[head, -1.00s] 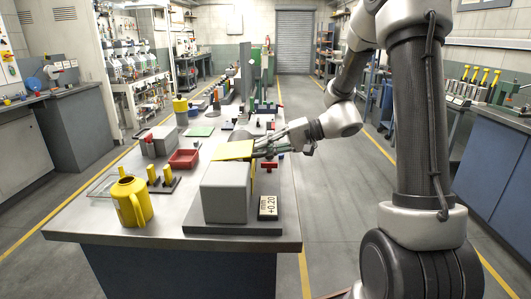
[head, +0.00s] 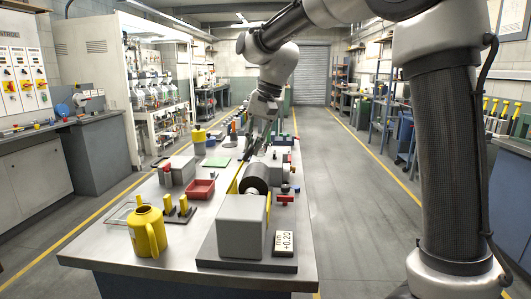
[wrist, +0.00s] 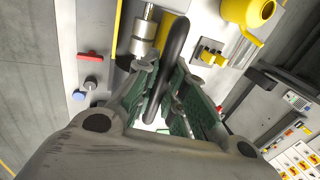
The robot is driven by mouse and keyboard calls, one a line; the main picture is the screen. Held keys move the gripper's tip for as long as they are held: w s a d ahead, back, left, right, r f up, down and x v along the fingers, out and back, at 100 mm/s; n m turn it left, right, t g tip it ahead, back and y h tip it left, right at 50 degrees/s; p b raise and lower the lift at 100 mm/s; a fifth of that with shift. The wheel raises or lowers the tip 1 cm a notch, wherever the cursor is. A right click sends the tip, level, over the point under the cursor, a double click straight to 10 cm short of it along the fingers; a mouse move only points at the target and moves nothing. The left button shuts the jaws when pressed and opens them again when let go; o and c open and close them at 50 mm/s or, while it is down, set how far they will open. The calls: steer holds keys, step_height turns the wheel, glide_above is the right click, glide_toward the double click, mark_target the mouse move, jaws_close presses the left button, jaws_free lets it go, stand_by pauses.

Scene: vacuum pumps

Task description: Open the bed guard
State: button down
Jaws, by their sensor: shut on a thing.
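The bed guard (head: 236,179) is a yellow panel on the machine on the bench. It now stands steeply tilted, almost edge-on in the head view, to the left of a dark grey cylinder (head: 257,178) that lies uncovered. My gripper (head: 251,150) is above the guard, pointing down. In the wrist view a thick black bar (wrist: 174,42), which looks like the guard's handle, runs between the green-padded fingers (wrist: 172,82). The gripper is shut on this bar. The fingers hide part of it, and its joint with the yellow panel is not clear.
A grey block (head: 242,226) and a "+0.20" display (head: 284,241) sit at the machine's near end. A red tray (head: 200,189), yellow posts (head: 182,206) and a yellow can (head: 147,232) stand to the left. The floor right of the bench is clear.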

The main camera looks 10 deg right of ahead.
steer(key=w+a+r+g+h, duration=0.1)
steer(key=w+a+h, duration=0.1)
steer(key=a+h, duration=0.2)
steer(key=shift+a+r+g, duration=0.25)
steer(key=shift+a+g, duration=0.05)
steer(key=shift+a, duration=1.4)
steer(key=shift+w, duration=0.1)
steer(key=c, duration=1.5)
jaws_free()
steer(key=shift+o, duration=0.2)
step_height(320, 180, up, 12)
steer(key=a, duration=0.1)
steer(key=shift+w+a, duration=0.15)
steer(key=shift+w, duration=0.1)
